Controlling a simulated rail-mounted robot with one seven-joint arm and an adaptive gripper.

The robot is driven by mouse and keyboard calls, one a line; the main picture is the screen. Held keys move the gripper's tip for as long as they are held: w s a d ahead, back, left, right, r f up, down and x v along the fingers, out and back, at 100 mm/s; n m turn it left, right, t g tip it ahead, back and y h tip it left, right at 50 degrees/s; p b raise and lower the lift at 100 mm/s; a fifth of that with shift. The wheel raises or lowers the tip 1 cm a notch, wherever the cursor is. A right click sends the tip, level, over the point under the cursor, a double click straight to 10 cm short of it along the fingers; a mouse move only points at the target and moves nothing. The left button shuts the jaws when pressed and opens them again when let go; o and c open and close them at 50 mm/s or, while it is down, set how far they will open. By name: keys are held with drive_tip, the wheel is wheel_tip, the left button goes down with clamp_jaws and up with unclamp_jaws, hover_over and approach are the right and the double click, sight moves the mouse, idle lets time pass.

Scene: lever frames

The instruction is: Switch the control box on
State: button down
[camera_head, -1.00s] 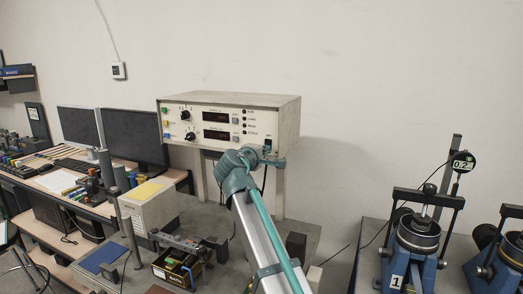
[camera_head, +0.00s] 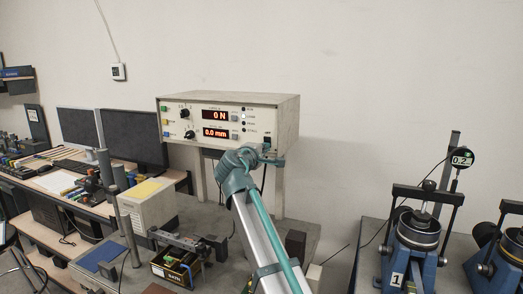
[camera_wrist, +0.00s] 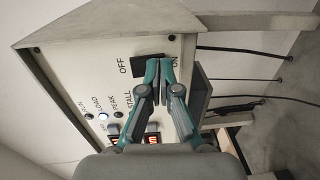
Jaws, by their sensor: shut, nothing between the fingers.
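The control box (camera_head: 270,105) is a cream case on a stand, and its two red displays are lit, reading "0 N" and "0.0 mm". One indicator lamp in its column glows white; it also shows in the wrist view (camera_wrist: 103,117). In the wrist view the black power switch (camera_wrist: 148,60) sits between the "OFF" and "ON" labels, partly hidden by the fingertips. My gripper (camera_wrist: 158,66) is shut and empty, its teal fingertips at the switch, towards the ON side. In the head view my gripper (camera_head: 275,158) is at the box's lower right front.
Several cables (camera_wrist: 245,52) run beside the box in the wrist view. A bench with monitors (camera_head: 138,138) stands to the left. Blue test devices (camera_head: 412,245) stand on a table at right. The wall above the box is clear.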

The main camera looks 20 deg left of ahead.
drive_tip(key=s+a+f+b, duration=0.1)
drive_tip(key=s+b, duration=0.2)
drive_tip(key=s, duration=1)
drive_tip(key=shift+s+a+f, duration=0.15)
drive_tip(key=shift+s+f, duration=0.15)
drive_tip(key=shift+f, duration=0.05)
drive_tip(key=shift+f, duration=0.1)
